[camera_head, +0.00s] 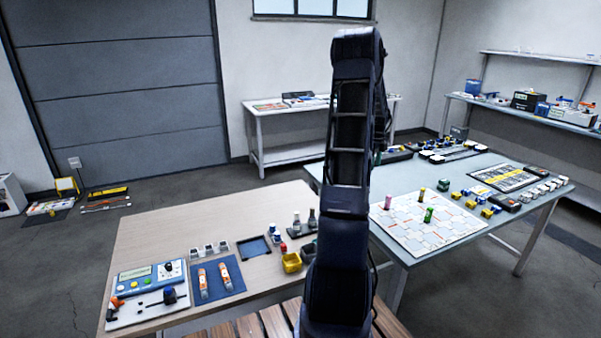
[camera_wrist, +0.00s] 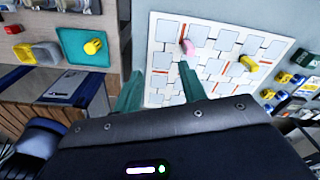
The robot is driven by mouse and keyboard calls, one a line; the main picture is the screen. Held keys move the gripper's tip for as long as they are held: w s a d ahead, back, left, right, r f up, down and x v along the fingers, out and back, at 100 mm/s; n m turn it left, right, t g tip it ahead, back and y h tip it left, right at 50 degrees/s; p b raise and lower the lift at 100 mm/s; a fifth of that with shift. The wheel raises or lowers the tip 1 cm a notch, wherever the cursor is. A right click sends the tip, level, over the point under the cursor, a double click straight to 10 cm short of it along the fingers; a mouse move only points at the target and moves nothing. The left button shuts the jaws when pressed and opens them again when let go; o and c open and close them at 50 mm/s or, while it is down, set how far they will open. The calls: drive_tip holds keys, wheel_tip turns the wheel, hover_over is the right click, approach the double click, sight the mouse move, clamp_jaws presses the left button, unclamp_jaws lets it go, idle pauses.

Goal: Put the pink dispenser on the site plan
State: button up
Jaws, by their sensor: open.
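The site plan (camera_head: 445,238) is a white board with a printed grid, lying on the grey-blue table on the right. It also shows in the wrist view (camera_wrist: 158,75). The pink dispenser (camera_head: 388,201) stands on the left part of the plan. In the wrist view a pink piece (camera_wrist: 187,46) stands on the plan, just beyond the right fingertip. My gripper (camera_wrist: 159,82) is open, its two teal fingers spread over the plan with nothing between them. In the head view my arm hides the gripper.
The wooden table (camera_head: 150,232) on the left holds a blue mat, bins and tools. Much of the plan is bare.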

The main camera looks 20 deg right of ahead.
drive_tip(key=s+a+r+n+t, duration=0.1)
drive_tip(key=s+a+r+n, duration=0.1)
drive_tip(key=a+r+n, duration=0.6)
drive_tip(key=s+a+r+n+t, duration=0.15)
drive_tip(key=a+r, duration=0.25)
drive_tip(key=a, duration=0.8)
drive_tip(key=s+a+r+n, duration=0.3)
drive_tip(key=a+r+n, duration=0.3)
drive_tip(key=a, duration=0.4)
drive_tip(key=s+a+n+t, duration=0.2)
drive_tip(key=s+a+n, duration=1.4)
drive_tip(key=s+a, duration=0.3)
drive_tip(key=shift+s+a+t, duration=0.35)
drive_tip(key=shift+s+a, duration=0.05)
drive_tip(key=shift+s, duration=0.75)
drive_tip(key=shift+r, duration=0.1)
